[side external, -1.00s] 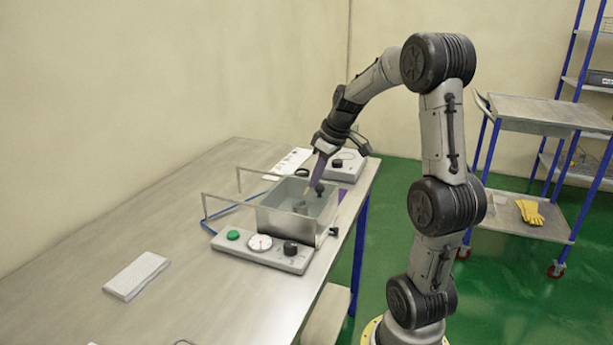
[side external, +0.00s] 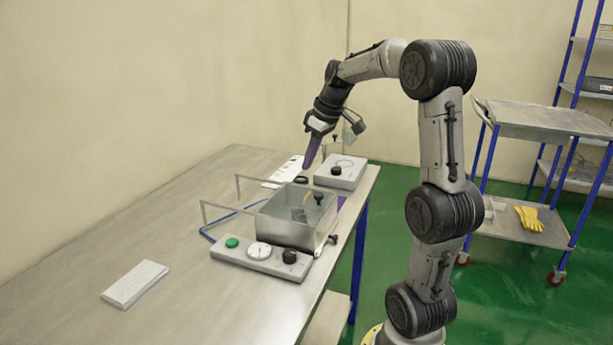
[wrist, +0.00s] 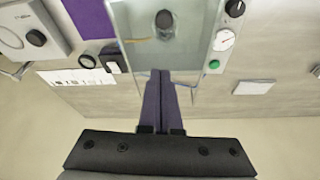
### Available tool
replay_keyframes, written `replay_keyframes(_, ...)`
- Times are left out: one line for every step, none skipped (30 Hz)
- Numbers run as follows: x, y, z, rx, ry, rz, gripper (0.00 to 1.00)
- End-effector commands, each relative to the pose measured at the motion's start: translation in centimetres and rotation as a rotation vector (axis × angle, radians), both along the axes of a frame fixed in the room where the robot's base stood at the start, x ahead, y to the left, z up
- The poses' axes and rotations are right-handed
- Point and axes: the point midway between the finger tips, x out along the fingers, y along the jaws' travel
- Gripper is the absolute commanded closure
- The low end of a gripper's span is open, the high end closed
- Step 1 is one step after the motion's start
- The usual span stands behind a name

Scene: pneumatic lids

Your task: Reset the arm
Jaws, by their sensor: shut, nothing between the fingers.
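My gripper (side external: 306,168) is shut and empty, its purple fingers pointing down above the back left of the clear-walled box (side external: 272,229). The fingers show pressed together in the wrist view (wrist: 160,74), in front of the box's edge. A black knob (side external: 318,198) sits on the clear panel at the box; the same kind of knob shows in the wrist view (wrist: 164,20). I cannot tell whether the panel is fully seated.
A control base with a green button (side external: 232,242), dial (side external: 259,250) and black knob (side external: 289,256) fronts the box. Thin metal brackets (side external: 237,190) rise at its left. A second grey unit (side external: 341,172) stands behind. A white booklet (side external: 136,283) lies front left; the table's left is clear.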

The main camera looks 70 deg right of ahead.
Motion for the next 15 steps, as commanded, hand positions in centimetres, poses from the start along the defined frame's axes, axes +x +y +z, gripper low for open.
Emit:
replay_keyframes(-0.3,0.0,0.9,-0.003,-0.003,-0.002,1.0)
replay_keyframes(-0.5,0.0,1.3,-0.004,-0.002,-0.002,1.0)
replay_keyframes(-0.7,0.0,1.8,-0.003,-0.002,-0.002,1.0)
replay_keyframes(-0.8,0.1,2.1,-0.002,-0.002,-0.002,1.0)
replay_keyframes(-0.9,0.1,2.4,-0.002,-0.001,-0.002,1.0)
replay_keyframes(-1.0,0.1,2.8,-0.002,-0.001,-0.001,1.0)
replay_keyframes(-1.1,0.1,3.0,-0.002,-0.002,-0.001,1.0)
replay_keyframes(-1.1,0.1,3.1,-0.002,-0.001,-0.001,1.0)
replay_keyframes(-1.2,0.2,3.2,-0.001,0.0,0.0,1.0)
replay_keyframes(-1.2,0.2,3.3,0.0,0.0,-0.001,1.0)
replay_keyframes(-1.3,0.2,3.4,0.0,0.0,-0.001,1.0)
replay_keyframes(-1.2,0.2,3.4,0.0,0.0,0.0,1.0)
replay_keyframes(-1.2,0.3,3.4,0.0,0.0,0.003,1.0)
replay_keyframes(-1.0,0.5,3.4,0.0,0.0,0.009,1.0)
replay_keyframes(-0.7,1.0,3.6,-0.003,-0.003,0.024,1.0)
